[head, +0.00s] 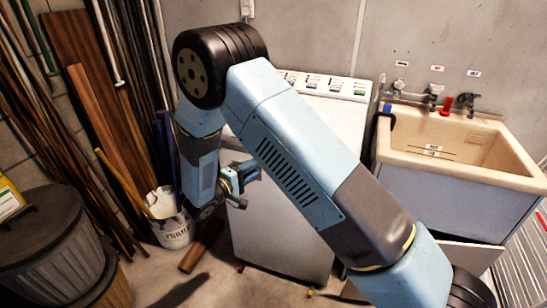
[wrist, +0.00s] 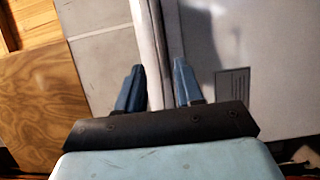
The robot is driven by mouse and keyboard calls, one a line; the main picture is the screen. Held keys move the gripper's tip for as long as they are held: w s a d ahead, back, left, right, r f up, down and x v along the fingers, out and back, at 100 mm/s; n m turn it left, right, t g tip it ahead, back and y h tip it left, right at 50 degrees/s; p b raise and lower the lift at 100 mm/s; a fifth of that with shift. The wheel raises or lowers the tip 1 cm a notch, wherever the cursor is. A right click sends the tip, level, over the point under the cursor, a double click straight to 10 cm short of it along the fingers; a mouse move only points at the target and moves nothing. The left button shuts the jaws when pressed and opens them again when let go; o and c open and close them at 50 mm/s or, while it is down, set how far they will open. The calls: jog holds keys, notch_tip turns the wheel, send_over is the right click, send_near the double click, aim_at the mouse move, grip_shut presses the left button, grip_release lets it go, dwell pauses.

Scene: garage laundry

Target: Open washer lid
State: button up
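The white washer (head: 345,117) stands in the middle of the head view with its control panel along the back. My arm crosses in front of it and hides much of its top, so I cannot tell the lid's state. My gripper (head: 250,172) is low at the washer's left front edge. In the wrist view my gripper (wrist: 158,68) has its two blue fingers apart with nothing held. A pale vertical edge of the washer (wrist: 150,35) shows between them, and a white panel with a printed label lies right of it. Contact cannot be told.
A beige utility sink (head: 510,172) stands right of the washer. A white primer bucket (head: 172,232), leaning boards and pipes are on the left. A dark ribbed bin (head: 45,245) is at the front left. A wood block (head: 202,246) lies on the floor.

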jog(key=x, duration=1)
jog(key=shift+d, duration=0.2)
jog(key=shift+w, duration=0.15)
jog(key=shift+c, duration=0.3)
jog(key=c, duration=0.6)
grip_shut()
jog(key=shift+f, duration=0.1)
